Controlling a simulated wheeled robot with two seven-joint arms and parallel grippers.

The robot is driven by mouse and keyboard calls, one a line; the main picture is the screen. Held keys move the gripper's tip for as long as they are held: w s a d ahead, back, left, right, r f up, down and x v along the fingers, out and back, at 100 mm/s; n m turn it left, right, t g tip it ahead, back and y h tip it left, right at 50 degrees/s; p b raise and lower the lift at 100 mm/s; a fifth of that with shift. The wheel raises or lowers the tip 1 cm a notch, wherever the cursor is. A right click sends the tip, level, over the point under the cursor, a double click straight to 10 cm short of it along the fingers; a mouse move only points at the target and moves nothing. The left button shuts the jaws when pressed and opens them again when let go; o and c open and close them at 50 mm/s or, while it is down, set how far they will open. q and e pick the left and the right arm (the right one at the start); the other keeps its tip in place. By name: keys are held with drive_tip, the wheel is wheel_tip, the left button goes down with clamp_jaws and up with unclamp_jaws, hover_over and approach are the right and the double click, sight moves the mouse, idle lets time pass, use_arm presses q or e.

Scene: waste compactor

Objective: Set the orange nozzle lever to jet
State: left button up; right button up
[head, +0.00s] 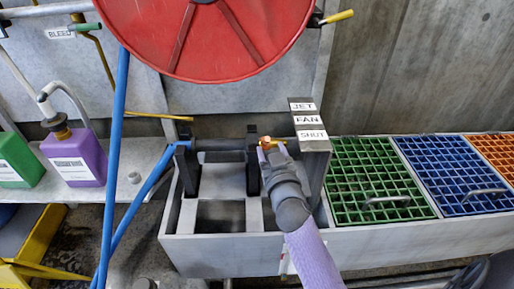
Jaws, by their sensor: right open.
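The orange nozzle lever (266,140) shows as a small orange piece at the right end of the dark horizontal nozzle (222,144), which rests in two black uprights. My right gripper (271,147) is open at the lever, with its fingers close about it. I cannot tell whether they touch it, and the gripper hides much of the lever. A label plate (308,120) to the right of the lever reads JET at the top, FAN in the middle and SHUT at the bottom. The lever's exact setting is hard to read. My left gripper is not in view.
A red hose reel (205,30) hangs above the nozzle. A blue hose (116,150) runs down at the left. Purple (75,158) and green (18,160) jugs stand on the left shelf. Green (372,180), blue (455,172) and orange (497,150) grates lie to the right.

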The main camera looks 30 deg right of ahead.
sight(268, 142)
drive_tip(key=b+x, duration=0.1)
drive_tip(key=x, duration=0.3)
drive_tip(key=shift+w+f, duration=0.2)
drive_tip(key=shift+w+d+r, duration=0.1)
drive_tip(key=shift+w+d, duration=0.1)
drive_tip(key=shift+w, duration=0.05)
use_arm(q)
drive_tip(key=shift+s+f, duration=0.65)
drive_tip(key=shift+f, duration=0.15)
use_arm(e)
drive_tip(key=c, duration=0.7)
clamp_jaws()
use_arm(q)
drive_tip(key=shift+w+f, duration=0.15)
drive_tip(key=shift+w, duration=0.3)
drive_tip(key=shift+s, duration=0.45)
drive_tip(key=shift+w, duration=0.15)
